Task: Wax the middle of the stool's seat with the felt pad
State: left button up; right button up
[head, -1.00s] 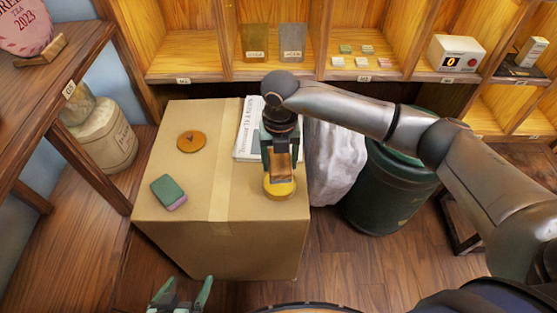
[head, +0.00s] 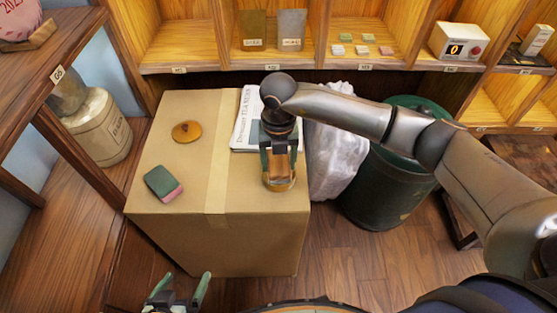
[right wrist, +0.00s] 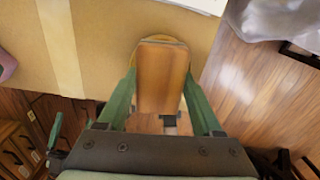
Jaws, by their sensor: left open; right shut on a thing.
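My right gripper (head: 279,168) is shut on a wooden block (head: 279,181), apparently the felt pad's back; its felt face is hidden. It is over a round yellow tin (head: 291,186) near the front right corner of the cardboard box. In the right wrist view the block (right wrist: 160,82) sits between the green fingers, with the tin's rim (right wrist: 160,39) around its far end. I cannot tell whether the pad touches the wax. My left gripper (head: 181,289) is open and empty at the bottom edge. A curved rim (head: 300,304) at the bottom may be the stool's seat, mostly cut off.
The cardboard box (head: 160,223) also carries a brown disc (head: 187,131), a green-and-pink block (head: 163,184) and a newspaper (head: 243,125). Shelves line the back. Floor in front right is clear.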

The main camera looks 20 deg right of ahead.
aim_at(279, 161)
jog(key=shift+f, duration=0.45)
dwell(1.3)
jog(key=shift+r, duration=0.1)
jog(key=shift+r+p, duration=2.4)
jog(key=shift+r, duration=1.1)
